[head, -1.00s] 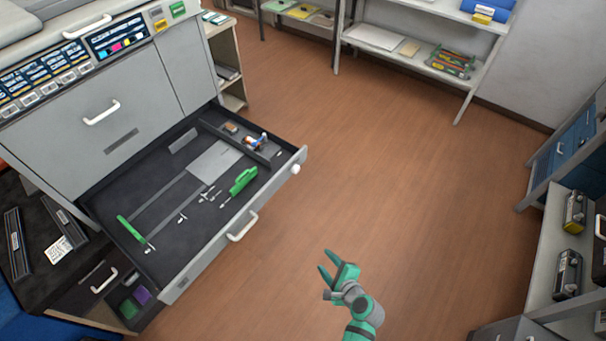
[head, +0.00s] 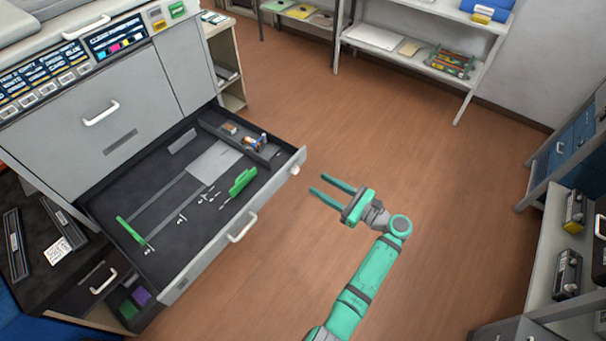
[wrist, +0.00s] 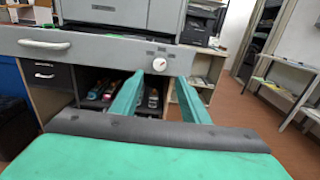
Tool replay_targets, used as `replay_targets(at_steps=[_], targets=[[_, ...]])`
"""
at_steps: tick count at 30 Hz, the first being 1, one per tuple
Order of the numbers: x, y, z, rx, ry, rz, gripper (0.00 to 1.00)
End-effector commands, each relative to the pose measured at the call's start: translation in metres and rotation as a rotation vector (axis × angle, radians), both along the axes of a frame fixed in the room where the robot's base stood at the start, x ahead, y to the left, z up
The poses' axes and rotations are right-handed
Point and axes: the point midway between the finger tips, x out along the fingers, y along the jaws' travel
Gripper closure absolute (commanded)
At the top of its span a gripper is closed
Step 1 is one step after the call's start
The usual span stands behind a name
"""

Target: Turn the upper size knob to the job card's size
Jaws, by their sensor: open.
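A round white knob (head: 295,169) sits on the front of the open upper drawer (head: 215,252), near its right end. In the wrist view the knob (wrist: 159,64) lies straight ahead, just beyond and between my fingertips, with small dark marks above it that are too small to read. My gripper (head: 318,185) is open and empty, a short way right of the knob, its fingers pointing at the drawer front. It does not touch the knob. The wrist view shows both green fingers (wrist: 160,80) spread apart. I cannot make out a job card for certain.
The drawer holds green guides (head: 242,181), a grey plate and small loose parts. A white handle (head: 242,227) sticks out left of the knob. A white card (head: 58,250) lies in the dark lower area at left. The brown floor right of the drawer is clear.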

Motion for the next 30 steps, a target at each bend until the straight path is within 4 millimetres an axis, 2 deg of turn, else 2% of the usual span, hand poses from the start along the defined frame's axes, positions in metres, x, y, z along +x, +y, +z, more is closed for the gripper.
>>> replay_targets(at_steps=[6, 12, 18, 27, 30], targets=[[0.024, 0.034, 0.0, -0.002, -0.001, 0.003, 0.58], [0.04, 0.057, 0.0, -0.001, 0.0, 0.002, 0.58], [0.048, 0.067, 0.0, -0.001, 0.0, 0.0, 0.58], [0.049, 0.07, 0.0, -0.003, 0.0, 0.001, 0.58], [0.049, 0.07, 0.0, -0.003, 0.0, 0.001, 0.82]])
